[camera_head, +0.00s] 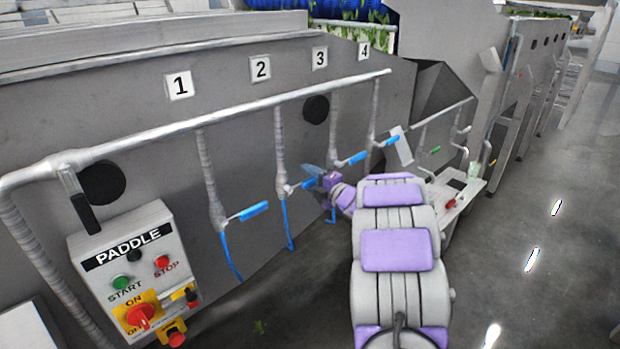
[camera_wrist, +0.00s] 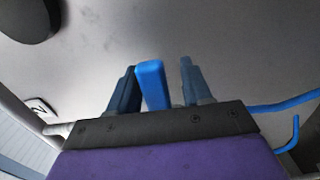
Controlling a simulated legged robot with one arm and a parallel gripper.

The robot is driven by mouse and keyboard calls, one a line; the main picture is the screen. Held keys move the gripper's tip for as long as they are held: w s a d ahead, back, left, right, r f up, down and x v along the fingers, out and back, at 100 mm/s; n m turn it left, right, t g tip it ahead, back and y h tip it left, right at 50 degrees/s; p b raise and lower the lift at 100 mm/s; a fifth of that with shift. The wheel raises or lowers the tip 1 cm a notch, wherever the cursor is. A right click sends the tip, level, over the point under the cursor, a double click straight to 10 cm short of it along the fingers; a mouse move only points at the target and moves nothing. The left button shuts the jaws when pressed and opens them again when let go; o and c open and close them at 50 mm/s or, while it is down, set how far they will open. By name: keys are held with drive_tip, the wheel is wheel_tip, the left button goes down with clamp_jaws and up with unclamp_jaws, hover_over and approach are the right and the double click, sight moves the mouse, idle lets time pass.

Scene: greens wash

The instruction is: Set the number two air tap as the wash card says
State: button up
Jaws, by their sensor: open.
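The number two air tap hangs on a ribbed hose below the number 2 plate (camera_head: 260,68). In the head view its blue lever (camera_head: 306,184) points right and is partly hidden by my gripper (camera_head: 316,176). In the wrist view the blue lever (camera_wrist: 152,86) stands between the two dark fingers of my gripper (camera_wrist: 160,90), nearer the left finger. The jaws are open, with a clear gap to the right finger. The number 2 plate (camera_wrist: 41,107) shows at the left there. I cannot make out any readable wash card.
Tap one's blue lever (camera_head: 254,211) is left, tap three's (camera_head: 352,158) and tap four's (camera_head: 390,141) are right; all point right. A PADDLE control box (camera_head: 130,262) stands at left. Floor at right is open.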

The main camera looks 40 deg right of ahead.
drive_tip(key=shift+f, duration=0.1)
clamp_jaws()
idle(0.4)
drive_tip(key=shift+n+b, duration=0.4)
drive_tip(key=shift+b, duration=0.5)
drive_tip(key=a+r+n+b, duration=0.4)
drive_tip(key=n+b, duration=0.7)
drive_tip(key=b, duration=0.6)
wheel_tip(320, 180, up, 3)
drive_tip(key=shift+s+f, duration=0.1)
drive_tip(key=shift+s, duration=0.05)
drive_tip(key=shift+a, duration=0.1)
